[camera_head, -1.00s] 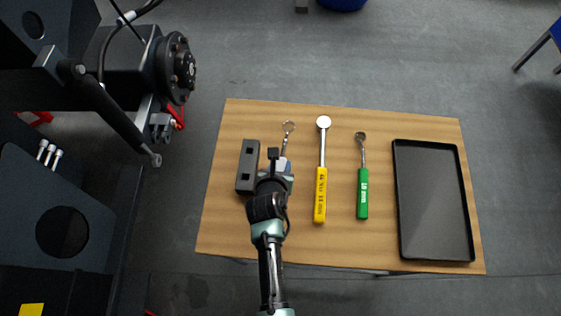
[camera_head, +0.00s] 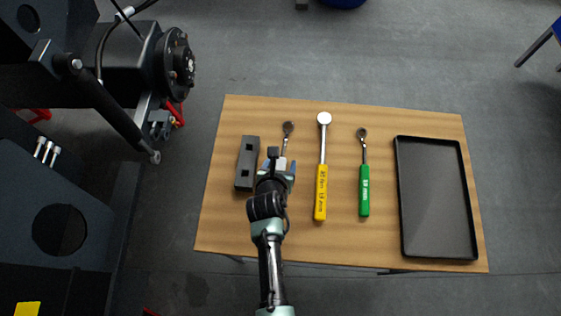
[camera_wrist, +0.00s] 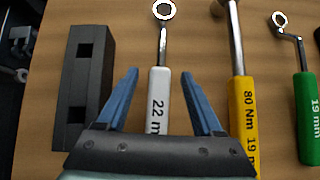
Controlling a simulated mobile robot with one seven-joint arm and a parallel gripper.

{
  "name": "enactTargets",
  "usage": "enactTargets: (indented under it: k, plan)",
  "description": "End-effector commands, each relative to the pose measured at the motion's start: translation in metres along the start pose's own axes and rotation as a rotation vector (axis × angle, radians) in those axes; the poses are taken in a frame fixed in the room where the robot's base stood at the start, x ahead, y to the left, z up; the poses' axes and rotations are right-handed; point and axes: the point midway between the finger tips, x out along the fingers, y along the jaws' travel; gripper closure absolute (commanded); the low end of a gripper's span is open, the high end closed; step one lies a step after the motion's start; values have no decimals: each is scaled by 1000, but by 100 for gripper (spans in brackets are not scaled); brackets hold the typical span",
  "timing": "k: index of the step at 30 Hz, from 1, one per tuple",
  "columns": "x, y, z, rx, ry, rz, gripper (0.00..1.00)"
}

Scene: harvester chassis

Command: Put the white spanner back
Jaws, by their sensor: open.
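The white spanner (camera_wrist: 157,95) lies on the wooden table, its ring end pointing away from me and "22 m" readable on its white handle. In the head view its ring end (camera_head: 288,128) shows beyond my gripper, which hides most of the handle. My gripper (camera_wrist: 163,72) is open, with one blue finger on each side of the white handle and a gap on both sides. In the head view my gripper (camera_head: 277,162) is over the left part of the table.
A dark block with two square holes (camera_head: 247,163) lies left of my gripper. The yellow torque wrench (camera_head: 321,190) and the green spanner (camera_head: 364,190) lie to the right. A black tray (camera_head: 403,200) is at the table's right. Bare table (camera_head: 255,115) lies beyond the tools.

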Motion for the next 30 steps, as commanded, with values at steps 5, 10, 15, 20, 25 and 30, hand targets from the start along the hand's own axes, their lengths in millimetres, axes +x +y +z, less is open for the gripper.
enactTargets:
  k: [5,10,15,20,25,30]
  plan:
    - [-2,-1,-2,-1,3,-1,32]
    - [-17,0,-1,-4,1,0,32]
    - [-46,0,0,-3,0,1,32]
    - [-76,0,0,-3,0,2,32]
    - [-104,0,0,-2,-1,1,32]
    - [-122,0,0,-2,1,0,32]
